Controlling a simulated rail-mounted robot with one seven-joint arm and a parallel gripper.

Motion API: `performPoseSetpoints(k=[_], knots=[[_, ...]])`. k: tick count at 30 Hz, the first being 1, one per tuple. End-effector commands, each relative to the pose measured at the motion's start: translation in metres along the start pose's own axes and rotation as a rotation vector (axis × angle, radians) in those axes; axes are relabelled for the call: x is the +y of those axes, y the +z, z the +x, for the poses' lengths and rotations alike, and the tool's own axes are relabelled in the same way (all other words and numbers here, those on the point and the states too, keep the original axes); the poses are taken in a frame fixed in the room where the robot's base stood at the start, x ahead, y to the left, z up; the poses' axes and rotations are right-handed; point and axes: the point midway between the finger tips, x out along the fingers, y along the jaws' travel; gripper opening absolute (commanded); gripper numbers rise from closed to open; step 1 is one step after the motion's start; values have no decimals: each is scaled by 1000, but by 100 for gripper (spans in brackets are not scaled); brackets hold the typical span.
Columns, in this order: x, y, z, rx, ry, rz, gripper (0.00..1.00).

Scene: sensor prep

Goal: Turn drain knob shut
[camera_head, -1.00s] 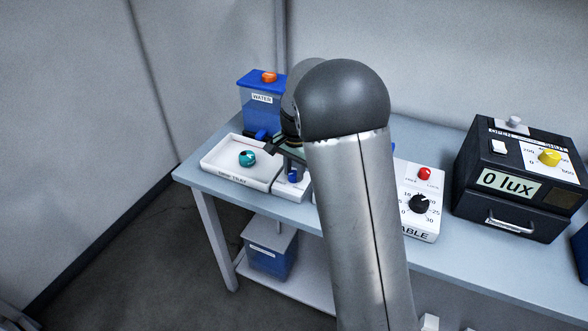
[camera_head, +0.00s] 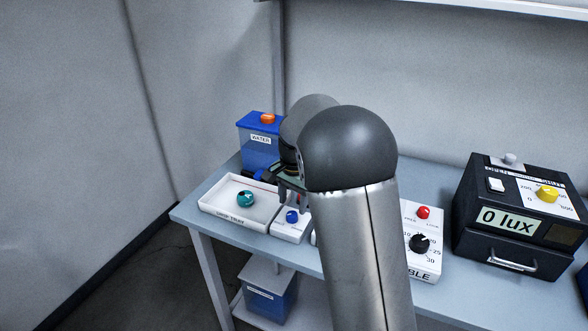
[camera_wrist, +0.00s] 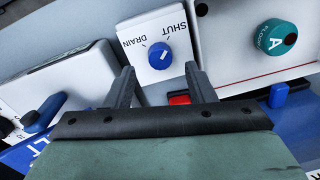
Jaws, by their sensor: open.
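The blue drain knob (camera_head: 292,217) sits on a small white panel beside the drip tray. In the wrist view the knob (camera_wrist: 160,54) has a white mark and stands between printed DRAIN and SHUT labels; I cannot tell clearly which word the mark points to. My gripper (camera_head: 293,197) is above and slightly behind the knob in the head view. In the wrist view my gripper (camera_wrist: 159,72) is open and empty. The knob shows just beyond the gap between its fingertips, with no contact visible.
The white drip tray (camera_head: 212,203) holds a teal knob-like piece (camera_head: 245,199) marked A. A blue-lidded water tank (camera_head: 258,150) stands behind. A white panel with black dial (camera_head: 419,243) and a black lux box (camera_head: 500,252) stand to the right.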

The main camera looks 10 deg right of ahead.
Motion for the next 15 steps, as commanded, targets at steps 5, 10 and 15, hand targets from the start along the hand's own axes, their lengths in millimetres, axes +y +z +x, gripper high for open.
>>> performPoseSetpoints(k=[5, 10, 15], knots=[[-1, -1, -47, 5, -6, 1, 50], [-1, -1, -88, 5, -5, 1, 50], [-1, -1, -119, 3, -4, 1, 50]])
